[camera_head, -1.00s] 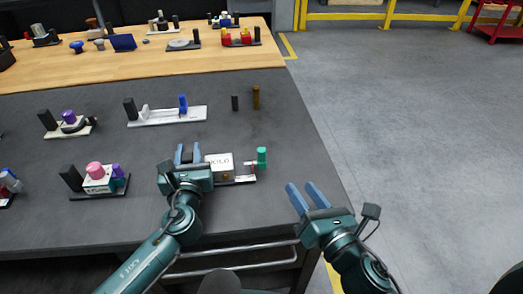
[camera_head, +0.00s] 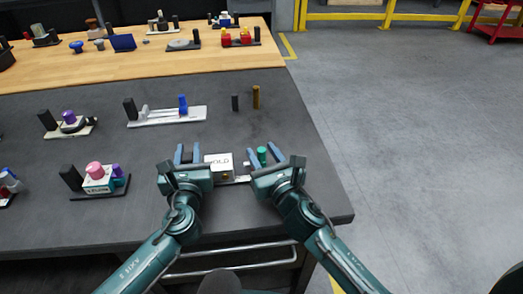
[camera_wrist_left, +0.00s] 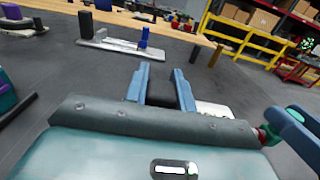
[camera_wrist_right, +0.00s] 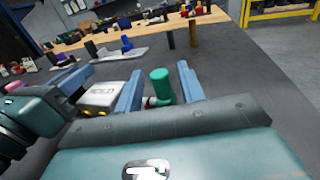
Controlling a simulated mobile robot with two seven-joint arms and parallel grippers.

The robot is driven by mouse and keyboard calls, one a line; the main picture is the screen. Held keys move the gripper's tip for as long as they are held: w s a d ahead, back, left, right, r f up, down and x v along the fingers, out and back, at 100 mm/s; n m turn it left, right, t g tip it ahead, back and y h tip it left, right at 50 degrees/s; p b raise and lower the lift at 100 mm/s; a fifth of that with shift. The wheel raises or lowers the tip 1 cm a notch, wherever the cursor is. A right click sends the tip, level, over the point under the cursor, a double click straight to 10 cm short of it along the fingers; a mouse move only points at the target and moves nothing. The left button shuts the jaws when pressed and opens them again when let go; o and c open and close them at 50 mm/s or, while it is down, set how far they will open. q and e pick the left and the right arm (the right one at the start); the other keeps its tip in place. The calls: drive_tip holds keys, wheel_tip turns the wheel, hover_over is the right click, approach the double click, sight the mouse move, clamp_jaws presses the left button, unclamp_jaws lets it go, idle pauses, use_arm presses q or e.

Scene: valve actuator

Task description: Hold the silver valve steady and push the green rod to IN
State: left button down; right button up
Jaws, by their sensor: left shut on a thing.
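The silver valve (camera_head: 219,164) is a pale box lettered HOLD on a base plate near the table's front edge. My left gripper (camera_head: 187,152) is shut on the valve's black post, which shows between its fingers in the left wrist view (camera_wrist_left: 185,97). The green rod (camera_head: 262,155) stands upright at the valve's right end. My right gripper (camera_head: 281,156) is open, with its fingers on either side of the green rod (camera_wrist_right: 161,87). In the right wrist view gaps show between rod and fingers. The rod's lower part is partly hidden.
A plate with a blue handle (camera_head: 183,104) lies behind the valve. A pink-knobbed device (camera_head: 97,178) stands to the left. A black post (camera_head: 235,103) and a brown post (camera_head: 256,97) stand behind. The dark table is clear to the right.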

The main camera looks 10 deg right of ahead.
drive_tip(key=shift+w+a, duration=0.15)
drive_tip(key=shift+w, duration=0.45)
clamp_jaws()
drive_tip(key=shift+a, duration=0.1)
